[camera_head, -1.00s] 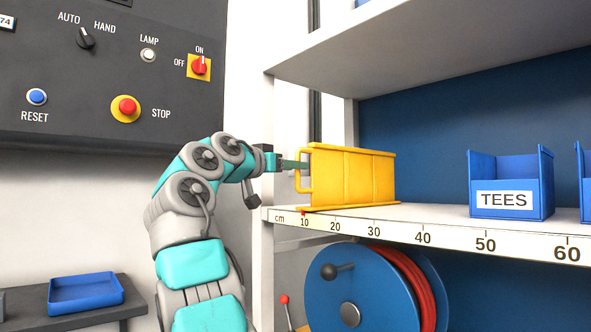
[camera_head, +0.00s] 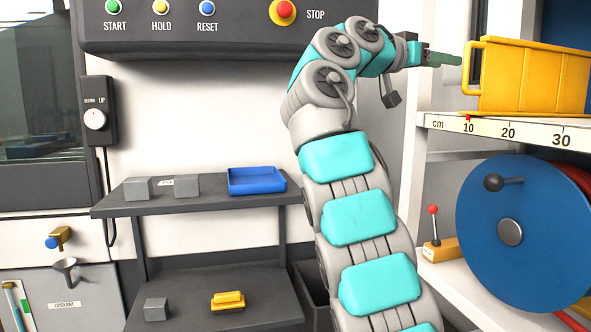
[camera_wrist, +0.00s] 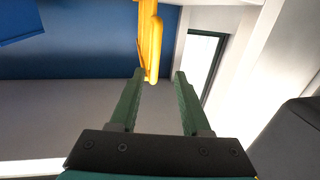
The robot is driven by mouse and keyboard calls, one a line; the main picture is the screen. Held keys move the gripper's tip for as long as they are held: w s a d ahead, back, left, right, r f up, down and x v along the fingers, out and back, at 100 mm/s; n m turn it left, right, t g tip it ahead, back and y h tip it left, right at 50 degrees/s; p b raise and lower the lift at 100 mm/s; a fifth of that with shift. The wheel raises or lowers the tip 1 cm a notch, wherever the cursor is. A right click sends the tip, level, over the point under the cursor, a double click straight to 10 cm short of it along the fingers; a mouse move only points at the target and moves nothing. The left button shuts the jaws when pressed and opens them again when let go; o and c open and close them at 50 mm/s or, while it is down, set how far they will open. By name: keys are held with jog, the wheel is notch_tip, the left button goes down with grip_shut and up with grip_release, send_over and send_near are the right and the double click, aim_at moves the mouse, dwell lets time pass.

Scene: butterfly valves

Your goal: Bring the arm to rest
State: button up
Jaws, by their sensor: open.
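My gripper (camera_head: 445,59) is at the end of my raised teal and grey arm, in the upper right of the head view. Its green fingers point right, towards the handle of a yellow bin (camera_head: 530,80) on the shelf. In the wrist view, my gripper (camera_wrist: 159,75) has its two fingers apart with nothing held between them. The bin's yellow handle (camera_wrist: 150,45) shows just beyond the fingertips, nearer the left finger. Whether a fingertip touches it I cannot tell.
The shelf edge (camera_head: 500,131) with a cm scale runs under the bin. Below it are a blue reel (camera_head: 530,235) and a red-knobbed lever (camera_head: 434,225). A control panel (camera_head: 220,30) is above left. A dark side rack (camera_head: 200,203) holds grey blocks and a blue tray (camera_head: 257,180).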

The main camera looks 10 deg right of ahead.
jog(key=s+a+f+n+y, duration=0.2)
jog(key=f+n+y, duration=0.1)
jog(key=f, duration=0.7)
jog(key=s+a+f+n+g+y, duration=0.1)
jog(key=s+f+n+y, duration=0.2)
jog(key=f, duration=0.6)
jog(key=s+a+f+n+y, duration=0.1)
jog(key=a+f+n+y, duration=0.2)
jog(key=f, duration=0.7)
jog(key=s+a+f+n+g+y, duration=0.2)
jog(key=s+a+f, duration=0.4)
jog(key=s+f, duration=0.4)
jog(key=s+a+f+n+g+y, duration=0.1)
jog(key=s+a+f+g+y, duration=0.1)
jog(key=s+a+f, duration=0.4)
jog(key=s+a+f+n+g+y, duration=0.1)
jog(key=s+a+f+y, duration=0.3)
jog(key=s+f, duration=1)
jog(key=shift+s+a+n+g, duration=0.4)
jog(key=shift+s+a+n, duration=0.45)
jog(key=shift+a, duration=0.35)
